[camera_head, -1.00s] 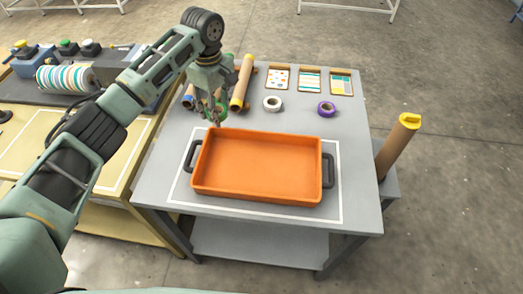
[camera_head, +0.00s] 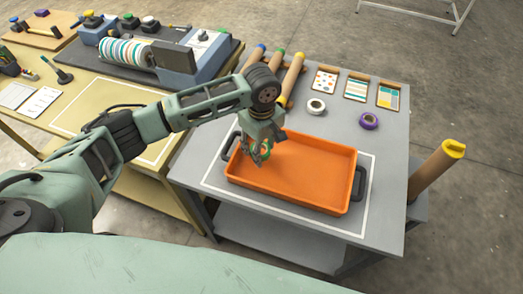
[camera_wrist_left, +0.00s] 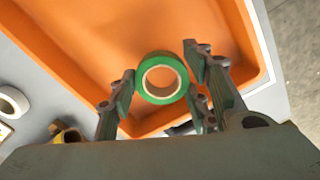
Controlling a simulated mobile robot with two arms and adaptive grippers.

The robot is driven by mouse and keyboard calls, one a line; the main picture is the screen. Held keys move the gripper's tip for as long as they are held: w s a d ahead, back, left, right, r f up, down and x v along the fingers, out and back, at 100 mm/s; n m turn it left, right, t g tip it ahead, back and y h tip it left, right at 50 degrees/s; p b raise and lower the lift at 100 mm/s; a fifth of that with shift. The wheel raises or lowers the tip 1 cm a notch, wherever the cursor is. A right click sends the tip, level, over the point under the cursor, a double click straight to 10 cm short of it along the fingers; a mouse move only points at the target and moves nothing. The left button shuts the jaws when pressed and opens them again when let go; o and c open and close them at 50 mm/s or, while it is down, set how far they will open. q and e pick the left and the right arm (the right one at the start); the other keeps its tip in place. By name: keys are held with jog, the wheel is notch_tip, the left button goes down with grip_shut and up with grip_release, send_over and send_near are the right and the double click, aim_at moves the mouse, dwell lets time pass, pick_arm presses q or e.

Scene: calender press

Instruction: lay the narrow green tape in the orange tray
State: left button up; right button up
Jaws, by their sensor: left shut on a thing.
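The narrow green tape (camera_wrist_left: 162,78) is a green roll with a pale core, held between the fingers of my left gripper (camera_wrist_left: 160,92) in the left wrist view. In the head view the left gripper (camera_head: 259,152) is over the left end of the orange tray (camera_head: 305,175), with part of the green tape (camera_head: 266,149) showing at its fingers. The tray is empty, with dark handles at both ends. The exact height of the tape above the tray floor is hard to tell. My right gripper is not in view.
A white tape roll (camera_head: 316,106) and a purple one (camera_head: 369,121) lie behind the tray on the grey table (camera_head: 390,200). Patterned cards (camera_head: 356,88) and long rolls (camera_head: 292,75) lie at the back. A brown roll (camera_head: 435,170) stands off the right edge.

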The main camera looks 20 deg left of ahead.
pick_arm(q)
notch_tip(320, 180, down, 3)
jog(key=shift+r, duration=0.2)
jog(key=shift+f, duration=0.35)
jog(key=o, duration=1)
jog(key=shift+o, duration=0.2)
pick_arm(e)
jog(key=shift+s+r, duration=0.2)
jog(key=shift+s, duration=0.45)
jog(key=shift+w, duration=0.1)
pick_arm(q)
jog(key=shift+w, duration=0.1)
notch_tip(320, 180, up, 12)
jog(key=shift+r, duration=0.15)
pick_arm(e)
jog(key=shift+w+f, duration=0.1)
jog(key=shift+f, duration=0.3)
